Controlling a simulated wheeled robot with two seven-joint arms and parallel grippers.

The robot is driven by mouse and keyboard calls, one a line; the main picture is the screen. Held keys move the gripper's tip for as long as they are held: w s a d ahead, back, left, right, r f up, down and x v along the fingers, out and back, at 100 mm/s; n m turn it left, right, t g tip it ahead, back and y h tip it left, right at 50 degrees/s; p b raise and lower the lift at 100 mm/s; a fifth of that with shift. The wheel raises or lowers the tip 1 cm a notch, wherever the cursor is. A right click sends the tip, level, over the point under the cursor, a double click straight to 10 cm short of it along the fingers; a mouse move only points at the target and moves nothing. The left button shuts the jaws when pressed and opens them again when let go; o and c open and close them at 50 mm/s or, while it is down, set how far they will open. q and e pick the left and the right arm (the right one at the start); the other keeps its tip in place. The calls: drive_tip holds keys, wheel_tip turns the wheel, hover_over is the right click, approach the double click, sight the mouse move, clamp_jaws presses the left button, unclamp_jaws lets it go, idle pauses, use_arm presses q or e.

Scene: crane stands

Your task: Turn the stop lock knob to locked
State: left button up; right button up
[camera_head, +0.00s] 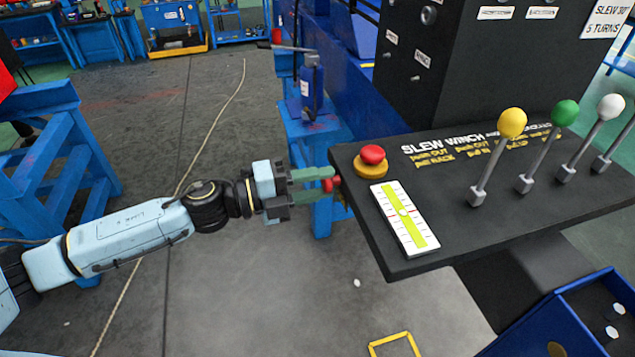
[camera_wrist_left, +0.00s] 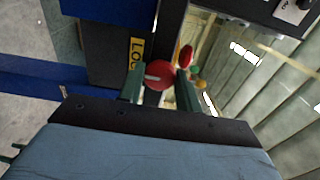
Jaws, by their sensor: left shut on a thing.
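A red knob (camera_wrist_left: 158,74) with a pale line across its face sits on the dark side of the control console. My left gripper (camera_head: 330,181) has its green fingers closed around this knob at the console's left edge. In the wrist view the fingers stand on either side of it and the pale line looks roughly level. A yellow label (camera_wrist_left: 137,50) beside the knob shows the letters "LO" and part of another; the rest is hidden. In the head view only a little of the knob shows past the fingertips. My right gripper is not in view.
The console top (camera_head: 460,225) carries a red mushroom button (camera_head: 372,155) on a yellow base and a white-and-yellow gauge (camera_head: 404,218). Several levers stand further right, one with a yellow ball (camera_head: 512,122). A blue stand (camera_head: 315,130) is behind the gripper. Open floor lies below.

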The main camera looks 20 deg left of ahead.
use_arm(q)
drive_tip(key=o, duration=1)
drive_tip(key=shift+a, duration=0.1)
drive_tip(key=shift+s+a+f, duration=0.1)
drive_tip(key=shift+s+a, duration=0.1)
drive_tip(key=shift+a, duration=0.05)
drive_tip(key=shift+b+v, duration=1.65)
drive_tip(key=shift+v, duration=4.6)
drive_tip(key=shift+s, duration=0.1)
